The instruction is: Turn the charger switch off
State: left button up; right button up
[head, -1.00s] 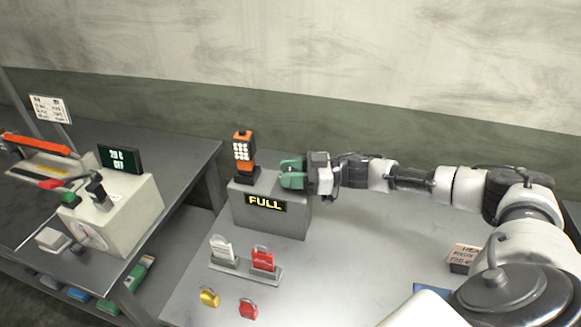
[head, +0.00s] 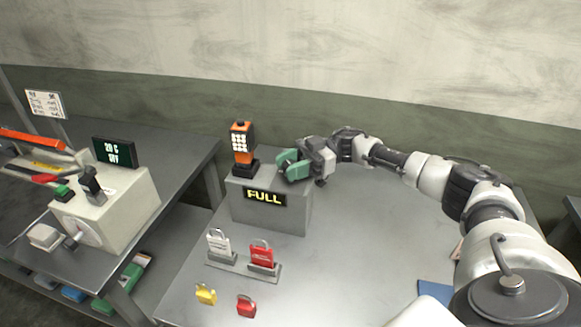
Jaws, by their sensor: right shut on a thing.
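The charger (head: 270,212) is a grey box on the table, with a lit display reading FULL (head: 265,198) on its front. An orange handheld unit (head: 241,145) with pale keys stands upright in a dark cradle on its top left. My right gripper (head: 288,166), with green fingertips, is at the top right of the charger, shut. The charger switch itself is hidden by the fingers, which close where it appears to be. My left gripper is not in view.
Padlock-shaped tags, white (head: 218,243) and red (head: 262,254), stand on a rack before the charger. Yellow (head: 206,294) and red (head: 246,306) ones lie nearer. A white machine (head: 118,208) with a dark display stands on the left bench. The table's middle is clear.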

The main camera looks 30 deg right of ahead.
jog(key=shift+r, duration=0.1)
jog(key=o, duration=0.9)
jog(key=shift+d, duration=0.3)
jog(key=shift+s+d+b, duration=0.15)
jog(key=shift+d+b, duration=0.95)
jog(key=shift+d, duration=1.45)
jog(key=shift+s+d+b, duration=0.15)
jog(key=shift+d+b, duration=0.9)
jog(key=shift+d, duration=1.45)
